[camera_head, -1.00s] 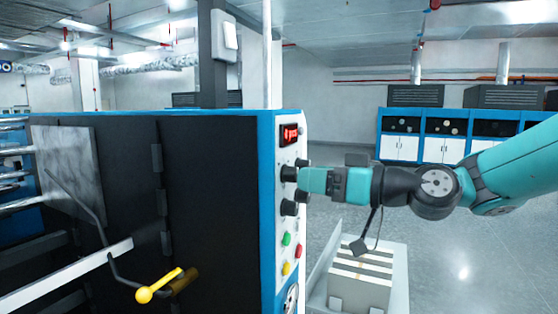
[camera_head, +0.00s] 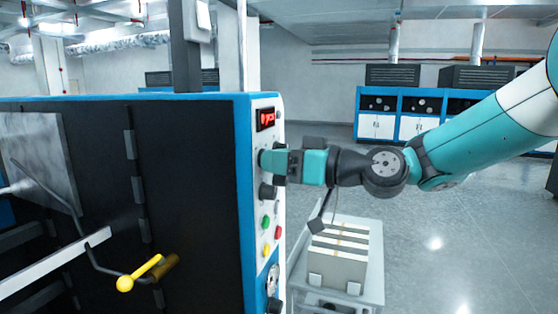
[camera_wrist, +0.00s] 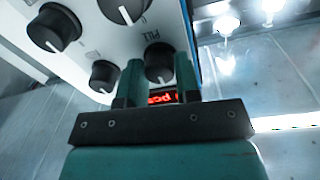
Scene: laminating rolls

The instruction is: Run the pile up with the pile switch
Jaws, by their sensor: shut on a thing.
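The pile switch is a black round knob (camera_wrist: 158,58) with a white pointer line, under the label PILE in the wrist view. My gripper (camera_wrist: 159,66) has one finger on each side of it and is shut on it. In the head view, my gripper (camera_head: 280,163) reaches from the right to the control panel (camera_head: 257,205) of the machine, and its fingers partly hide the switch. A red lit display (camera_head: 266,119) sits above the switch. I cannot make out the pile itself.
Another black knob (camera_head: 267,191) lies just below my gripper, with green, red and yellow buttons under it. A pale cart (camera_head: 372,285) with boxes stands right of the panel. Floor farther right is clear.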

